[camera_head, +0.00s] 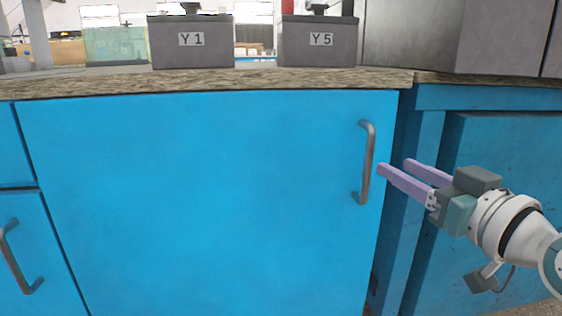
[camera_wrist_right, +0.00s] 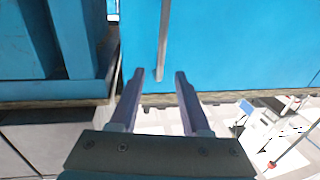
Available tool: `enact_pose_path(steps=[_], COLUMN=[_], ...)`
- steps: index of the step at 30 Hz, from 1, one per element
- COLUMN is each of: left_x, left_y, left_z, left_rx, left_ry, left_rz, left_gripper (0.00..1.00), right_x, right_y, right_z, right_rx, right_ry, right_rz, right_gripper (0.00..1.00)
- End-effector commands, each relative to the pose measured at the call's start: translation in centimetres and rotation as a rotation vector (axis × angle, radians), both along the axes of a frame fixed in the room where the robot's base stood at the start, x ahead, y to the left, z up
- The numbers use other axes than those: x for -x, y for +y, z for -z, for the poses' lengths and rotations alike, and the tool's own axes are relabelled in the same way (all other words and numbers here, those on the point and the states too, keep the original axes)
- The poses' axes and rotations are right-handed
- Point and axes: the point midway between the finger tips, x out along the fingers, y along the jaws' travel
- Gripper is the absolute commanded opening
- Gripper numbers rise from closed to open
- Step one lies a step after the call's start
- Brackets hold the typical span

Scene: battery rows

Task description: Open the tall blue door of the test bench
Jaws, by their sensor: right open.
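The tall blue door (camera_head: 210,190) fills the middle of the head view and sits shut under the countertop. Its grey vertical bar handle (camera_head: 367,165) is near its right edge. My right gripper (camera_head: 395,166) is open and empty, just right of the handle, with its two pale purple fingers pointing at it. In the right wrist view the handle (camera_wrist_right: 164,40) appears in line with the gap between the open fingertips (camera_wrist_right: 159,73). I cannot tell whether the fingers reach around it; no grip shows. My left gripper is not in view.
A stone-like countertop (camera_head: 250,80) runs above the door, with grey boxes Y1 (camera_head: 192,52) and Y5 (camera_head: 319,50) on it. Another blue front with a handle (camera_head: 20,258) is at the left. A blue post and recessed panel (camera_head: 500,135) stand right of the door.

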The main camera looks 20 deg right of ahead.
Motion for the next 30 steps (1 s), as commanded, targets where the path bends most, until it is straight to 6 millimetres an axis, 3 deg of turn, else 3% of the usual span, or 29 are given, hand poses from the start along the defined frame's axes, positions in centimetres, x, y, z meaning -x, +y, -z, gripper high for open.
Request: enact_pose_path(steps=[9, 15, 27, 30], left_x=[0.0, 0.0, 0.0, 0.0], left_y=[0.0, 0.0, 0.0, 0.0], left_z=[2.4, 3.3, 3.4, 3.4], left_rx=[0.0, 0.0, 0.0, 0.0], left_ry=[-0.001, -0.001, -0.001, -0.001], left_rz=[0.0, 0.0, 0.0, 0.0], left_gripper=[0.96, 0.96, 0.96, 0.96], right_x=[-5.5, -7.8, -8.6, -8.6], right_y=[-0.2, -0.3, -0.2, -0.3], right_z=[0.2, 0.1, 0.0, 0.0], right_rx=[-0.003, -0.001, -0.001, -0.001], right_ry=[-0.003, -0.002, 0.002, 0.002], right_rz=[0.0, -0.001, -0.002, -0.002], right_gripper=[0.47, 0.47, 0.47, 0.38])
